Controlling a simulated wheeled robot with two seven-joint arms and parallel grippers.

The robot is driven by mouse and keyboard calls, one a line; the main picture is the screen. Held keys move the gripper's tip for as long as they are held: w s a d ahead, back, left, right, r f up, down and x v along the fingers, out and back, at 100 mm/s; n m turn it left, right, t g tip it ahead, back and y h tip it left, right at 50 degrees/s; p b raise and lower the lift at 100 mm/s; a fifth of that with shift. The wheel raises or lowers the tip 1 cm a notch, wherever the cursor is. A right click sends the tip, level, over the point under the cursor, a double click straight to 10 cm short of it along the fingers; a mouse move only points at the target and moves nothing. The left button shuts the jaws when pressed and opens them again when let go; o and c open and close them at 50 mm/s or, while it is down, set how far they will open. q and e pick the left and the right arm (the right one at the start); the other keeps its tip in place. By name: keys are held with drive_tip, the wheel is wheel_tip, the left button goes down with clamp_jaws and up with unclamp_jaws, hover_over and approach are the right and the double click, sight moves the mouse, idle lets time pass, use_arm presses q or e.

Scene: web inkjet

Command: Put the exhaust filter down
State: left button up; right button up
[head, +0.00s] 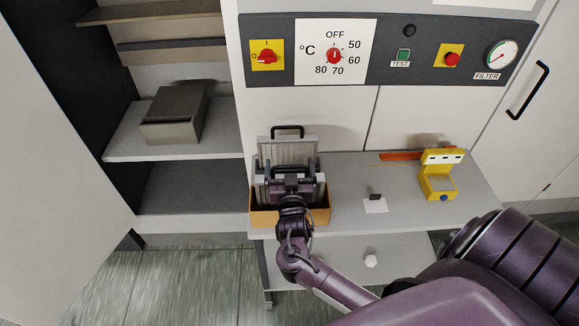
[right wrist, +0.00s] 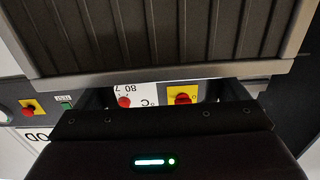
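My right gripper (head: 290,184) is at a grey, pleated exhaust filter (head: 320,188) with a black handle, over an orange-brown open box (head: 262,218) on the table. The filter's pleats and metal frame also fill the top of the right wrist view (right wrist: 160,35), close to the gripper. The gripper appears shut on the filter's handle; its fingertips are mostly hidden. The filter's lower part is hidden by the box and my arm, so I cannot tell whether it touches the bottom. Another grey pleated panel with a black handle (head: 287,146) stands just behind. My left gripper is not in view.
The grey table (head: 350,215) also holds a yellow device (head: 438,180), a small white card (head: 375,205) and an orange-red strip (head: 400,156). A control panel (head: 390,50) is on the wall behind. Open shelves with a dark box (head: 172,115) stand left.

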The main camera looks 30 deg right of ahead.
drive_tip(key=shift+o, duration=0.4)
drive_tip(key=shift+r, duration=0.25)
drive_tip(key=b+v, duration=0.2)
drive_tip(key=v, duration=1)
drive_tip(key=shift+b, duration=0.4)
drive_tip(key=shift+f, duration=0.2)
